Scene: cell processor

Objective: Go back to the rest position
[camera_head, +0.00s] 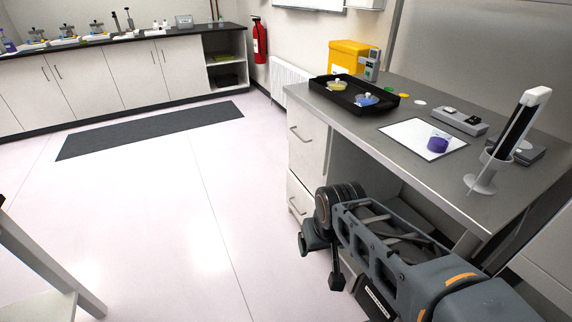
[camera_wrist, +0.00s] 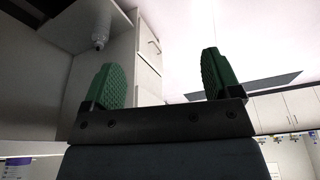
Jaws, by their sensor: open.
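My gripper (camera_wrist: 160,82) is open in the wrist view, with its two green ridged fingers apart and nothing between them. In the head view my arm is folded low in front of the bench at the lower right. My gripper's fingers cannot be made out clearly there. The grey bench (camera_head: 370,122) stands above and behind the arm. In the wrist view the white drawer fronts (camera_wrist: 149,50) show beyond the fingers.
The bench holds a black tray (camera_head: 326,94) with two dishes, a white mat (camera_head: 408,131) with a purple-lidded item (camera_head: 438,142), and a holder (camera_head: 484,184). A yellow bin (camera_head: 347,57) stands behind. A white frame (camera_head: 40,262) is at lower left. The middle floor is clear.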

